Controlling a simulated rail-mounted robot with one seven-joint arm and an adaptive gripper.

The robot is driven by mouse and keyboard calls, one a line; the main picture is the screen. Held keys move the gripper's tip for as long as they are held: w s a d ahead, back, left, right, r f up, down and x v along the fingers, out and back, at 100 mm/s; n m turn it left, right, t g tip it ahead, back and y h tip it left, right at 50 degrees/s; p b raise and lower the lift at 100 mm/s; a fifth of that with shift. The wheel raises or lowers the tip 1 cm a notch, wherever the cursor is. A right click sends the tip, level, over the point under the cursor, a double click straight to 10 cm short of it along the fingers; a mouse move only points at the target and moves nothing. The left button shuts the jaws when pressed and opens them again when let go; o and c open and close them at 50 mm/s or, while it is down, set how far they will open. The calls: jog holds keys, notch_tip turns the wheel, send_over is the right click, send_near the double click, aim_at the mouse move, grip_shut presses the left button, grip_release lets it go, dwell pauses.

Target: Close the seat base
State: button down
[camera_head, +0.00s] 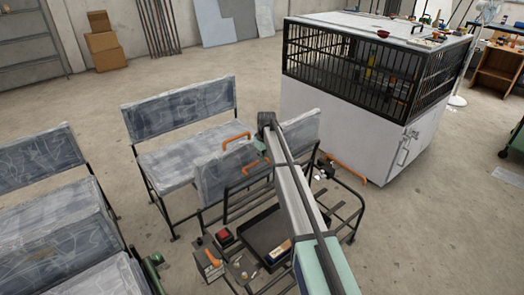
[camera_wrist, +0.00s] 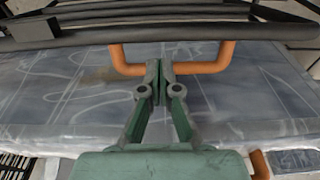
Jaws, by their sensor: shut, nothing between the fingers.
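The seat with the black tube frame (camera_head: 345,205) stands in the middle of the head view. Its worn blue-grey seat base (camera_head: 226,174) is tilted up, with an open frame and a dark tray (camera_head: 275,232) below. Orange handles (camera_head: 236,139) show around the panel. In the wrist view, my gripper (camera_wrist: 160,72) is shut and empty. Its fingertips overlap the middle of an orange handle (camera_wrist: 205,68) on the blue-grey panel (camera_wrist: 65,90); I cannot tell whether they touch it. In the head view my arm hides part of the seat, and my fingers are not clear.
Other blue-grey benches (camera_head: 185,150) stand at the left. A white cabinet with a black cage (camera_head: 345,125) stands close behind on the right. A red-buttoned box (camera_head: 225,237) sits by the tray. Black tubes (camera_wrist: 130,25) cross above the handle.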

jog(key=f, duration=0.3)
jog(key=shift+w+a+f, duration=0.1)
jog(key=shift+w+f, duration=0.05)
jog(key=shift+w, duration=0.05)
jog(key=shift+s, duration=0.1)
